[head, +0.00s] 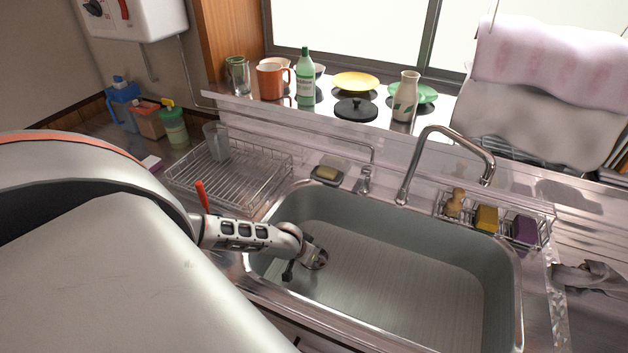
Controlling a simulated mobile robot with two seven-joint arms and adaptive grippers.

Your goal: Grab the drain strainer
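The drain strainer (317,258) looks like a small round metal piece at the left end of the grey sink basin (400,290). It is partly hidden by my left gripper (299,256). My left arm comes in from the left over the sink's left rim, and the gripper is down inside the basin, right beside the strainer. Its dark fingers look spread apart. I cannot tell whether they touch the strainer.
A tall curved faucet (440,150) stands behind the basin. A wire caddy with sponges (487,218) sits at the back right rim. A wire dish rack (250,172) stands left of the sink. The rest of the basin floor is clear.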

